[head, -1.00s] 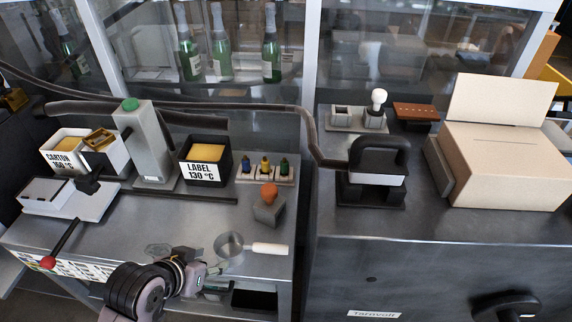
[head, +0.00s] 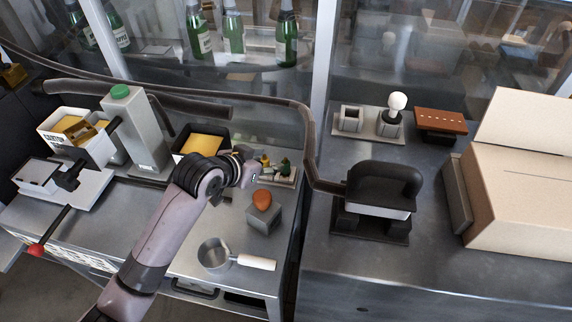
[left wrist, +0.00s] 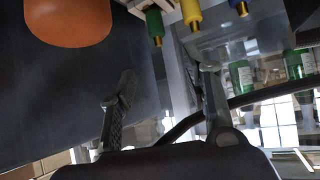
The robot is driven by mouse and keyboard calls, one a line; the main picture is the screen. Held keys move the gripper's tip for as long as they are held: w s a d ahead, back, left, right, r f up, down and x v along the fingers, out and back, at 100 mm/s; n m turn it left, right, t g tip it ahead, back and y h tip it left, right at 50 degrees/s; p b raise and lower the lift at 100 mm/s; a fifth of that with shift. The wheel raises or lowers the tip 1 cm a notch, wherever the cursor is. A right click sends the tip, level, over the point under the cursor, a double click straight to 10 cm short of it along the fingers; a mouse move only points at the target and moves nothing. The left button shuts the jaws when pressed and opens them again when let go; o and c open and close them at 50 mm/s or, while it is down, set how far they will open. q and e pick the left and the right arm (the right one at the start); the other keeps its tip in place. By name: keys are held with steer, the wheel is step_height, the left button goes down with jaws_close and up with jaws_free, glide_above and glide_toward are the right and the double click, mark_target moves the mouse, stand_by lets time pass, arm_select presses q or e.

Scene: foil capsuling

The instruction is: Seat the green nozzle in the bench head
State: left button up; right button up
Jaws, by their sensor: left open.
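The green nozzle (head: 285,168) stands at the right end of a small rack (head: 288,180) beside the yellow nozzle (head: 266,162). In the left wrist view the green nozzle (left wrist: 155,25) hangs from the top edge with its brass tip toward me. My left gripper (head: 254,173) is at the rack's left side, open and empty. In the left wrist view its fingertips (left wrist: 166,78) are apart, with the green nozzle beyond them, not touched. In the head view the blue nozzle is hidden behind my gripper. I cannot tell which part is the bench head. My right gripper is out of view.
An orange-topped grey block (head: 264,212) stands close in front of the rack. A small pan (head: 215,254) lies nearer the front edge. The yellow-filled label box (head: 203,143) is behind my arm. A grey tower (head: 135,135) with a green top stands left.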

mark_target(285, 159)
arm_select(q)
steer(key=x, duration=0.5)
steer(key=shift+w, duration=0.1)
steer(key=shift+w+d+f+p, duration=0.15)
steer(key=shift+w+f+p, duration=0.05)
steer(key=shift+w+p, duration=0.1)
steer(key=shift+d+f, duration=0.1)
steer(key=shift+f, duration=0.05)
steer(key=p+x, duration=0.1)
steer(key=x, duration=0.4)
steer(key=shift+s+f, duration=0.1)
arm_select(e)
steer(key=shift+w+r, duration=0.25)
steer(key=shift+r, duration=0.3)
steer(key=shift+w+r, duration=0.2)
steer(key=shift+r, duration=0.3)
arm_select(q)
steer(key=shift+c, duration=0.5)
steer(key=c, duration=0.7)
jaws_close()
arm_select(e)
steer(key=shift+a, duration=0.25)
